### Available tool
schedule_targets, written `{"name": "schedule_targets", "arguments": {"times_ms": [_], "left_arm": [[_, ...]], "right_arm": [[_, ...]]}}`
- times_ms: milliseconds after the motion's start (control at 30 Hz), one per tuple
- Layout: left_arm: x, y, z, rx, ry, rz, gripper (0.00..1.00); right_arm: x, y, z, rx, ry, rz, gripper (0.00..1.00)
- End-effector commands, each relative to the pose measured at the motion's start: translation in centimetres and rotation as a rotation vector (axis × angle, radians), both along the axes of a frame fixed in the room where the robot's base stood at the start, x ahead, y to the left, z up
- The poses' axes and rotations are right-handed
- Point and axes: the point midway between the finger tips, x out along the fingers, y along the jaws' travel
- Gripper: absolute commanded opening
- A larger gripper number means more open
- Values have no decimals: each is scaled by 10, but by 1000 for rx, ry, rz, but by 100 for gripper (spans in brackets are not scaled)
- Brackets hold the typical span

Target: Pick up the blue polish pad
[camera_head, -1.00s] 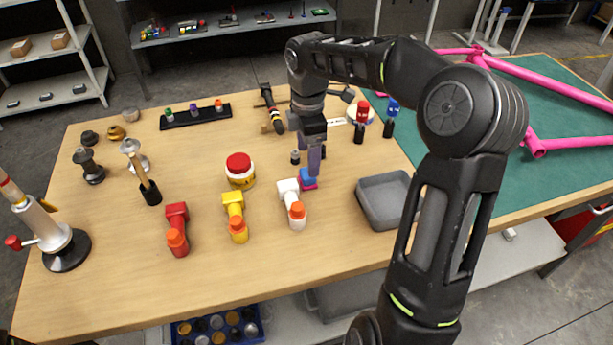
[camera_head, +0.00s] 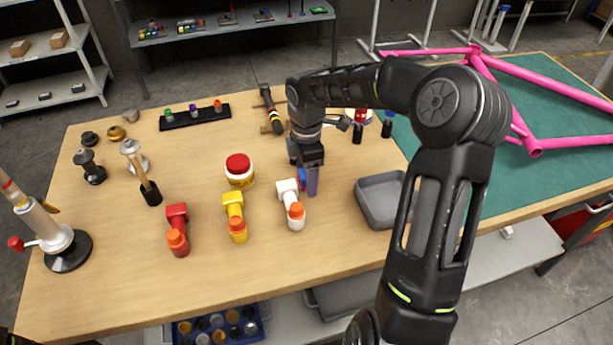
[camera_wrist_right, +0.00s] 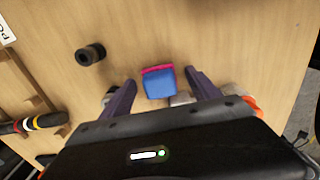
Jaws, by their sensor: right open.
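The blue polish pad (camera_wrist_right: 159,84), with a pink layer along one edge, lies on the wooden table in the right wrist view. In the head view only a small part of the pad (camera_head: 302,183) shows behind the fingers of my right gripper (camera_head: 308,186). In the right wrist view my right gripper (camera_wrist_right: 157,92) is open, with its two purple fingers on either side of the pad and apart from it. Its fingers point down toward the table. My left gripper is not in view.
A grey tray (camera_head: 366,207) is to the right. A small black cylinder (camera_wrist_right: 90,54) stands near the pad.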

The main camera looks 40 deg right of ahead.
Motion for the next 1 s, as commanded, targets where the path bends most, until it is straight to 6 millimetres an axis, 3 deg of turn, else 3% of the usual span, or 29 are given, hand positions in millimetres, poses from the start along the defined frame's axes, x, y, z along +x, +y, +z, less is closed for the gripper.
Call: {"name": "schedule_targets", "arguments": {"times_ms": [500,1000], "left_arm": [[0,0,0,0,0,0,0],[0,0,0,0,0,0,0]], "right_arm": [[0,0,1,0,-1,0,71],[0,0,1,0,-1,0,31]]}}
